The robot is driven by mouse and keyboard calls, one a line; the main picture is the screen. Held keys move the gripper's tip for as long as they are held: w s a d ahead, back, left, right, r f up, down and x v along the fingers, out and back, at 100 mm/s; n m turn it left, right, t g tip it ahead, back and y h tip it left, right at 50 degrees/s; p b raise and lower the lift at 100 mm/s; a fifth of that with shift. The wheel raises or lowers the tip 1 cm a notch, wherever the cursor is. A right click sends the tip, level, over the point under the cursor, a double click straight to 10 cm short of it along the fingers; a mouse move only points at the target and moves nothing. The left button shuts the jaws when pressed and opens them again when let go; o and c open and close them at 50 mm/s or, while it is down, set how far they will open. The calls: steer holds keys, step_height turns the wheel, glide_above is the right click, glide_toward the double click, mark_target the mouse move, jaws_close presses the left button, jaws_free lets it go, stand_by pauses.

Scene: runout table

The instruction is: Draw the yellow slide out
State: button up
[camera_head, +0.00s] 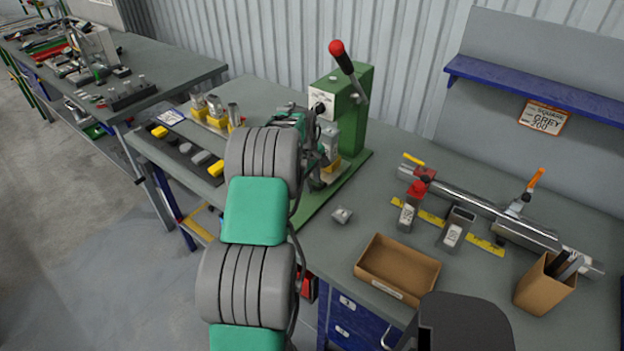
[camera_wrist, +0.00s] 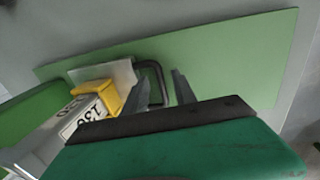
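The yellow slide (camera_wrist: 96,97) sits under a grey block labelled 150 (camera_wrist: 90,120) at the green press in the wrist view. A dark loop handle (camera_wrist: 157,78) stands out beside the yellow part. My gripper (camera_wrist: 163,88) is open, with its two dark fingers apart and the handle's near bar appearing between them. I cannot tell if they touch it. In the head view the yellow slide (camera_head: 346,166) shows low on the green press (camera_head: 350,110), partly behind my arm. The fingertips are hard to make out there.
The press has a red-knobbed lever (camera_head: 341,56) and a green base plate (camera_wrist: 225,55). A dark strip with grey and yellow blocks (camera_head: 185,150) lies to the left. An open brown box (camera_head: 397,268), a metal rail (camera_head: 480,207) and a pen holder (camera_head: 543,286) are to the right.

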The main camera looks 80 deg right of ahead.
steer(key=shift+c, duration=0.4)
jaws_close()
stand_by(1.0)
